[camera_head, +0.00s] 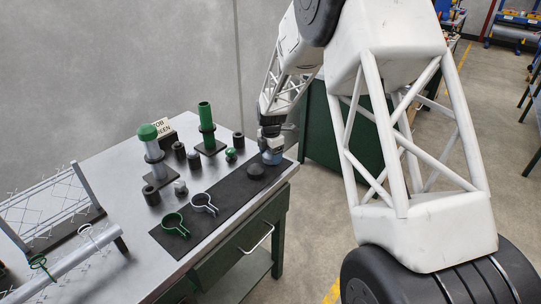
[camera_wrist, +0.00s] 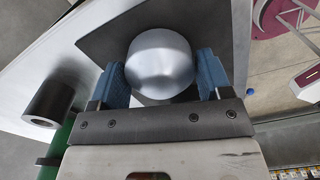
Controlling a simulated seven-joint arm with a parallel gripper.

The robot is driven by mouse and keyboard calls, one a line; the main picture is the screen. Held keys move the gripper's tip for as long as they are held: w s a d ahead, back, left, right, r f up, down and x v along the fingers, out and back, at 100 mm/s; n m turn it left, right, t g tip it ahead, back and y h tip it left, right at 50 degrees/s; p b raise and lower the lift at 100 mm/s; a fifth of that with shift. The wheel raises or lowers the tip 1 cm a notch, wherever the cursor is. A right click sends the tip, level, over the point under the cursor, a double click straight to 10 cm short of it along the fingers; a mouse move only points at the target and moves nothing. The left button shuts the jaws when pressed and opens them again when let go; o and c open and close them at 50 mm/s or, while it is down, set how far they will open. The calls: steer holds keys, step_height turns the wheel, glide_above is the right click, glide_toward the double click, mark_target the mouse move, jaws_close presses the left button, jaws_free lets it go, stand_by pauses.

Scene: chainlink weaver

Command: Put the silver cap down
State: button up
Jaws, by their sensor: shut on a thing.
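The silver cap (camera_wrist: 160,62) is a rounded, smooth metal piece, seen close up between the blue fingers of my gripper (camera_wrist: 162,84) in the wrist view. My gripper is shut on it. In the head view my gripper (camera_head: 271,157) points down at the far right end of the black mat (camera_head: 228,206). The cap is mostly hidden there by the fingers. I cannot tell whether the cap touches the mat. The mat also shows behind the cap in the wrist view (camera_wrist: 112,38).
A black disc (camera_head: 256,171) lies close beside my gripper. A green-and-black knob (camera_head: 231,155), a black cylinder (camera_head: 239,141) and a green post (camera_head: 206,117) stand to its left. Silver (camera_head: 204,204) and green (camera_head: 175,225) clamps lie on the mat. The mat's middle is clear.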

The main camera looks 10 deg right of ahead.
steer(key=shift+f, duration=0.35)
steer(key=o, duration=0.9)
steer(key=shift+r, duration=0.2)
step_height(320, 180, up, 12)
stand_by(0.7)
